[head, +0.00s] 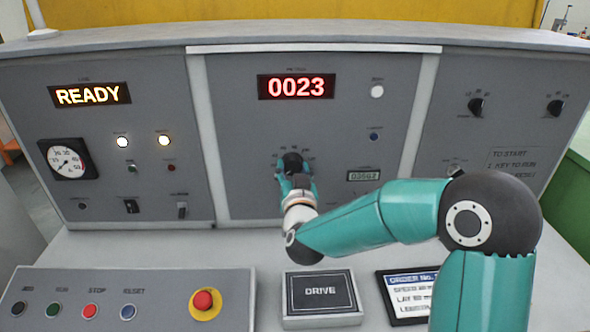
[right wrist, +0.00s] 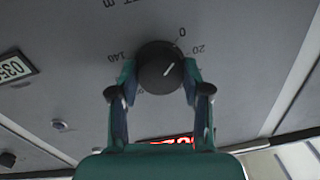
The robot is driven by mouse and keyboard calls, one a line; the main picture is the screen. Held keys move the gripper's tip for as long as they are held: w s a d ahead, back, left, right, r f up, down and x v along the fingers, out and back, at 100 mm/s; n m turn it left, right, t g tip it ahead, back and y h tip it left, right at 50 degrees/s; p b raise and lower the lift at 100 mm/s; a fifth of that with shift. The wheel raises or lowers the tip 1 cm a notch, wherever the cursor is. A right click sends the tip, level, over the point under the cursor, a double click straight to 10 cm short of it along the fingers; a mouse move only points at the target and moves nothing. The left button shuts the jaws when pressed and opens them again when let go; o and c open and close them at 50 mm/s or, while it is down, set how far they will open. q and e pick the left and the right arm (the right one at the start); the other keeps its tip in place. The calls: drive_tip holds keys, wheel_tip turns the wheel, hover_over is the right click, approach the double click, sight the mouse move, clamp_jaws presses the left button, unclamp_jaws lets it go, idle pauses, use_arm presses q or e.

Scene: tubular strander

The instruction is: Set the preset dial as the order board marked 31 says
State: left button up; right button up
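The preset dial is a black round knob (head: 292,162) under the red 0023 display (head: 296,87) on the middle panel. In the right wrist view the knob (right wrist: 160,68) carries a white line pointing up and right, toward the 0 and 20 marks. My right gripper (head: 295,180) is at the dial, its two fingers (right wrist: 160,78) against opposite sides of the knob. The order board (head: 408,292) lies at the lower right; its lines begin with speed, lay and length, but my right arm hides its number and values. My left gripper is out of view.
A DRIVE plate (head: 321,293) sits on the desk below the dial. A red stop button (head: 204,301) and several push buttons are at the lower left. The READY display (head: 91,95) is lit. Two black knobs (head: 476,106) are on the right panel.

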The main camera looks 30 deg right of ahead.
drive_tip(key=shift+c, duration=1.3)
drive_tip(key=shift+d, duration=0.3)
drive_tip(key=shift+c, duration=0.6)
drive_tip(key=shift+a, duration=0.2)
drive_tip(key=shift+f+m+b, duration=0.15)
drive_tip(key=shift+m+b, duration=0.15)
drive_tip(key=shift+b, duration=0.45)
drive_tip(key=m+b, duration=0.3)
drive_tip(key=b, duration=0.1)
drive_tip(key=m+b, duration=0.3)
drive_tip(key=b, duration=0.2)
drive_tip(key=m+b, duration=0.4)
drive_tip(key=shift+f+h, duration=0.25)
drive_tip(key=shift+h, duration=0.15)
drive_tip(key=shift+a+r+m+b, duration=0.1)
drive_tip(key=shift+m+b, duration=1.8)
drive_tip(key=shift+m, duration=0.2)
